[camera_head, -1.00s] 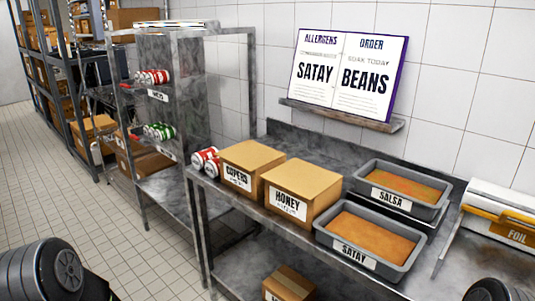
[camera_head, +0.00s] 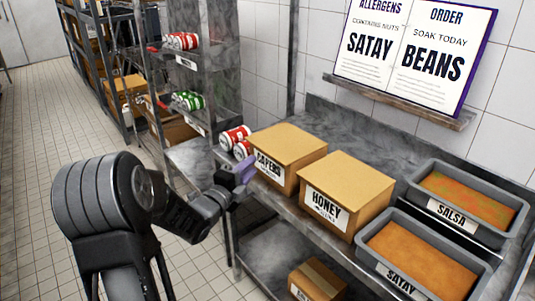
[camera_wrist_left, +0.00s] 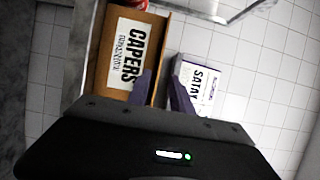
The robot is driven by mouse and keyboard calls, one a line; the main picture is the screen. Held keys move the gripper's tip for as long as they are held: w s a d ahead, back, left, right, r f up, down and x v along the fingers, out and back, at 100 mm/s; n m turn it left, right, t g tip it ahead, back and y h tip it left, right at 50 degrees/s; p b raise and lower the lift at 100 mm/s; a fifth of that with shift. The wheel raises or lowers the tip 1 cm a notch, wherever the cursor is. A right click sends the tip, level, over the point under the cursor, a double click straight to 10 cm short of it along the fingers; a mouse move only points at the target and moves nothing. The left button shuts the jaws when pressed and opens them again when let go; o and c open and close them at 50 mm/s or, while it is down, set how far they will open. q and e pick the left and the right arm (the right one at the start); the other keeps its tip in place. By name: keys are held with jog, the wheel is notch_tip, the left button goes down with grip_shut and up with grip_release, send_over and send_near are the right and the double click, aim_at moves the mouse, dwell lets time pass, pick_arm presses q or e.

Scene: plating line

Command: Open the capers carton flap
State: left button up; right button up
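The capers carton (camera_head: 290,142) is a brown box with a white CAPERS label, standing on the steel table with its top closed. My left gripper (camera_head: 242,172) is at the carton's front left side, close to the label. In the left wrist view the carton (camera_wrist_left: 101,84) fills the left part, its label turned sideways. My right gripper is not in view.
The honey carton (camera_head: 352,177) stands close to the right of the capers carton. Red cans (camera_head: 236,138) lie to its left. Salsa (camera_head: 413,194) and satay (camera_head: 365,244) trays are further right. A menu board (camera_head: 411,52) rests on a wall ledge. Another carton (camera_head: 318,279) is on the lower shelf.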

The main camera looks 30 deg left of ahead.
aim_at(265, 152)
pick_arm(q)
jog(key=shift+w, duration=0.15)
jog(key=w, duration=0.2)
jog(key=w+p, duration=0.1)
jog(key=w, duration=0.2)
jog(key=w+p, duration=0.1)
jog(key=w, duration=0.1)
jog(key=shift+w+a, duration=0.25)
jog(key=shift+a, duration=0.15)
grip_shut()
dwell(1.2)
